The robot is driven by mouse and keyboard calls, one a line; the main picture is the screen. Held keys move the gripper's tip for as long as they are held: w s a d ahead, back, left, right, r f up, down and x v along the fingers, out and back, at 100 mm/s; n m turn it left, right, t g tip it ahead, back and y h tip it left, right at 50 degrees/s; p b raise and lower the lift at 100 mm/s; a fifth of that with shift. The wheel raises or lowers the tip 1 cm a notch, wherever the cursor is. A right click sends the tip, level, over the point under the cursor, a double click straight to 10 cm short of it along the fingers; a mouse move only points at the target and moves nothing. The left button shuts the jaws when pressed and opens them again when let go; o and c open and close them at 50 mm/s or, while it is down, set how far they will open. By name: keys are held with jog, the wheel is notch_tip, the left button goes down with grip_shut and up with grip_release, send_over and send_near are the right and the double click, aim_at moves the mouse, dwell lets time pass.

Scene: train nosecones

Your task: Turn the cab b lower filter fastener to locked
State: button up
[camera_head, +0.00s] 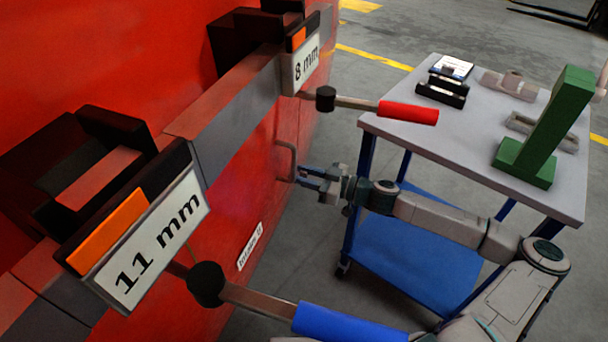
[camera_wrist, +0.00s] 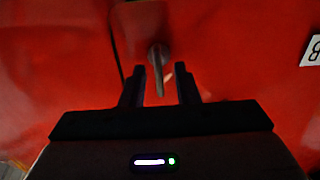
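A grey fastener (camera_wrist: 158,58) sticks out of the red panel in the wrist view, its narrow lever pointing down the picture between my fingers. My gripper (camera_wrist: 159,74) is open, with one finger on each side of the lever and a visible gap at both. In the head view my gripper (camera_head: 301,176) is close to the red panel (camera_head: 235,205), beside a thin grey bent bar (camera_head: 285,160). I cannot tell in that view whether this bar is the fastener. The panel bears a white label (camera_head: 250,246); a label ending in B (camera_wrist: 313,51) shows at right in the wrist view.
Two gauges marked 11 mm (camera_head: 150,240) and 8 mm (camera_head: 306,64), with blue (camera_head: 348,323) and red (camera_head: 408,112) handles, stick out from the train side. A blue-framed cart (camera_head: 455,140) carrying a green block (camera_head: 548,125) and several parts stands right, behind my arm.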

jog(key=shift+a, duration=0.15)
grip_shut()
jog(key=shift+m, duration=0.4)
jog(key=m, duration=0.3)
jog(key=shift+w, duration=0.2)
jog(key=m+p, duration=0.1)
jog(key=m, duration=0.2)
jog(key=shift+w+m, duration=0.15)
jog(key=shift+m, duration=0.15)
jog(key=m, duration=0.1)
jog(key=m+p, duration=0.1)
jog(key=m, duration=0.3)
jog(key=shift+w+d+f+p, duration=0.2)
jog(key=shift+f+p, duration=0.05)
jog(key=shift+p, duration=0.1)
jog(key=m, duration=0.1)
jog(key=m+p, duration=0.1)
jog(key=m, duration=0.1)
jog(key=m+p, duration=0.1)
jog(key=m, duration=0.1)
jog(key=shift+f, duration=0.3)
jog(key=shift+m, duration=0.4)
